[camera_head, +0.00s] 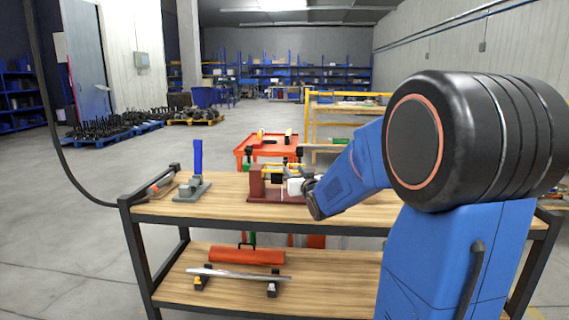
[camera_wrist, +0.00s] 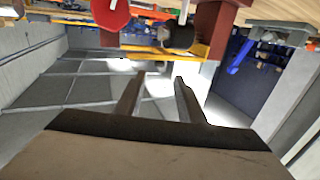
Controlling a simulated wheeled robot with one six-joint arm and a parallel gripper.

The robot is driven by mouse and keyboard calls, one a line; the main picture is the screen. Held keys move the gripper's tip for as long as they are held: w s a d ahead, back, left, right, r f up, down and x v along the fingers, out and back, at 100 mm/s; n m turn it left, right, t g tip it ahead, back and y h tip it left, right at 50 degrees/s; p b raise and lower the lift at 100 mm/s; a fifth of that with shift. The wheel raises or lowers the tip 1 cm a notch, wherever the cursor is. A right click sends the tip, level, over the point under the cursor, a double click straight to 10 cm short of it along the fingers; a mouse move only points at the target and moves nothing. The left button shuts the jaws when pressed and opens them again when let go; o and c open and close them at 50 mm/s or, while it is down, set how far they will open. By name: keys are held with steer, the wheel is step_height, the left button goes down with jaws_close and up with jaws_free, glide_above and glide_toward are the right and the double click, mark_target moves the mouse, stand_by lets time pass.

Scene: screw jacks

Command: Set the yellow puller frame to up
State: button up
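The yellow puller frame (camera_head: 272,167) shows as a small yellow piece on a dark red stand (camera_head: 257,186) on the bench top. My gripper (camera_head: 300,186) is beside it on the right and partly hides it. In the wrist view, which looks upside down, my gripper (camera_wrist: 158,84) has two fingers apart with nothing between them. Beyond the fingertips is a yellow bar (camera_wrist: 198,49), apparently part of the puller frame, next to a black knob (camera_wrist: 178,36) and the dark red stand (camera_wrist: 212,28). The frame's exact tilt is hard to tell.
A grey jack with an upright blue lever (camera_head: 197,157) stands left on the wooden bench (camera_head: 230,209). A red part (camera_wrist: 110,14) is close in the wrist view. The lower shelf holds an orange-red roll (camera_head: 246,256) and a metal bar (camera_head: 238,273). An orange cart (camera_head: 270,150) stands behind.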

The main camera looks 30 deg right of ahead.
mark_target(286, 162)
steer(key=x, duration=1.1)
steer(key=shift+w, duration=0.2)
jaws_close()
